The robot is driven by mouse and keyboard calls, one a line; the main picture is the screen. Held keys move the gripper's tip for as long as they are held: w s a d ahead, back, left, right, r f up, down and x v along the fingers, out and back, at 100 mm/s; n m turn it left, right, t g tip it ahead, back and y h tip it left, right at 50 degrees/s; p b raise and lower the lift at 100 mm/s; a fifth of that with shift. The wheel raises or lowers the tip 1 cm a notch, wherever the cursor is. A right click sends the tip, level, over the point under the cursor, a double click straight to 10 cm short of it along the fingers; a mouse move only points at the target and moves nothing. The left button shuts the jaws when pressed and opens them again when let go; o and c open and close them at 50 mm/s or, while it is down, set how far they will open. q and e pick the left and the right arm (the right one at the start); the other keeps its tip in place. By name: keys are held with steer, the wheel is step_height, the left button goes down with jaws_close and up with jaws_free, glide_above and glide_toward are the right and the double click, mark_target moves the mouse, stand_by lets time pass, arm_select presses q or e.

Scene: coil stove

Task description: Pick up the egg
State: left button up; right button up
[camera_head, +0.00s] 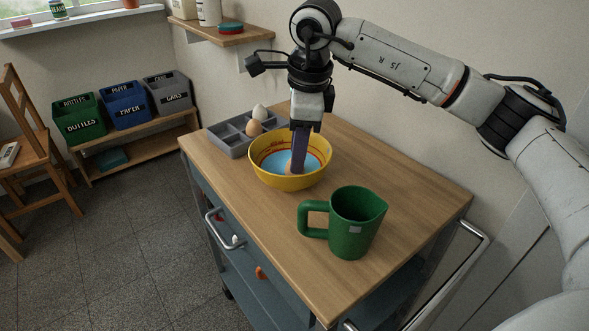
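My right gripper (299,165) points straight down, its dark fingers inside the yellow bowl (267,177) on the wooden cart top. The fingers line up in this view, so their gap is hidden. A small pale orange patch shows beside the fingertips in the bowl; it may be part of an egg, but it is mostly hidden. A brown egg (254,128) and a whitish egg (260,112) sit in the grey compartment tray (238,152) behind and left of the bowl, apart from the gripper. My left gripper is not in view.
A green jug (358,222) stands on the cart top (290,245), in front and right of the bowl. A wall shelf (228,37) is close to the wrist's left. Green, blue and grey bins stand at the left. The cart top's right side is clear.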

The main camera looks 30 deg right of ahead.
steer(key=shift+w+f, duration=0.2)
steer(key=shift+f, duration=0.55)
steer(key=shift+w+f, duration=0.15)
steer(key=shift+f, duration=0.55)
steer(key=c, duration=0.7)
